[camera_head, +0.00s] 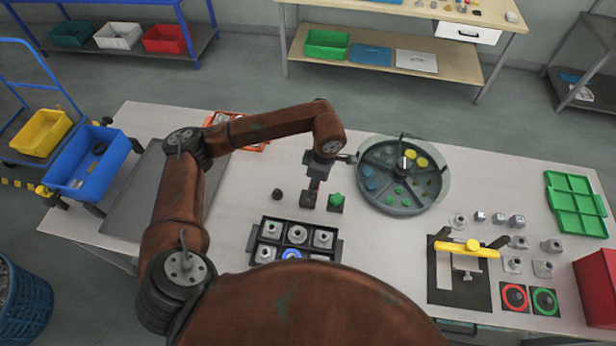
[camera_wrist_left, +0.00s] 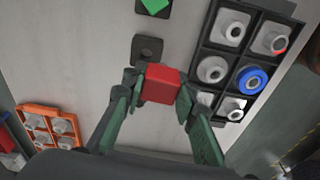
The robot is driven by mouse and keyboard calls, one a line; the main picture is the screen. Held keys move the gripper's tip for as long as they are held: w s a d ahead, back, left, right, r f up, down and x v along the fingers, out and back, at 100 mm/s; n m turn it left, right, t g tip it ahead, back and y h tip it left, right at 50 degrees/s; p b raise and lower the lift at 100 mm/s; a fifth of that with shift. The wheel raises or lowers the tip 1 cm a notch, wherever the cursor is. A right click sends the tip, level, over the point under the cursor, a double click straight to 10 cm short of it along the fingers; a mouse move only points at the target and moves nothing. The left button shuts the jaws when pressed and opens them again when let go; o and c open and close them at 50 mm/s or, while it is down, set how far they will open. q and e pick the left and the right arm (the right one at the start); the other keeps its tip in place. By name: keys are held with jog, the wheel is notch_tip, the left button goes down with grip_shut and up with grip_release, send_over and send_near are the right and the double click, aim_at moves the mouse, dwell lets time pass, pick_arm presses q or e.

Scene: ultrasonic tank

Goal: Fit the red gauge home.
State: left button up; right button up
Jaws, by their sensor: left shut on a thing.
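My left gripper (camera_head: 314,186) points down over the middle of the table. In the left wrist view the left gripper (camera_wrist_left: 158,92) is shut on the red gauge (camera_wrist_left: 161,84), a block held between its two fingers. A dark square socket with a round hole (camera_wrist_left: 147,50) lies just beyond the red gauge; it also shows in the head view (camera_head: 307,201), close to the fingertips. I cannot tell the gap between gauge and socket. A green gauge (camera_head: 336,199) sits on another dark block beside it. My right gripper is not in view.
A black tray of metal fittings (camera_head: 339,246) stands in front of the gripper. A round divided tray (camera_head: 418,210) is to the right. A small dark knob (camera_head: 277,194) stands left of the socket. An orange tray (camera_wrist_left: 25,110) lies behind. A yellow-handled fixture (camera_head: 466,248) stands farther right.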

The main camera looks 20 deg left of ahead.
pick_arm(q)
jog(key=n+p, duration=0.1)
jog(key=n, duration=0.2)
jog(key=w+n+p, duration=0.1)
jog(key=n, duration=0.2)
jog(key=n+g, duration=0.1)
jog(key=n, duration=0.2)
jog(key=shift+w+a+h+p, duration=0.2)
jog(key=shift+a+h+p, duration=0.1)
jog(key=shift+a+p, duration=0.1)
jog(key=f+n, duration=0.3)
jog(key=n, duration=0.3)
jog(key=a+f+n+h, duration=0.1)
jog(key=f+n, duration=0.2)
jog(key=n, duration=0.3)
jog(key=a+f+n+h, duration=0.1)
jog(key=f+n, duration=0.2)
jog(key=n, duration=0.4)
jog(key=shift+w+a+t+p, duration=0.1)
jog(key=shift+w+t+p, duration=0.2)
jog(key=shift+p, duration=0.1)
jog(key=shift+r, duration=0.1)
jog(key=shift+f, duration=0.25)
jog(key=shift+f+b, duration=0.3)
jog(key=shift+f, duration=0.2)
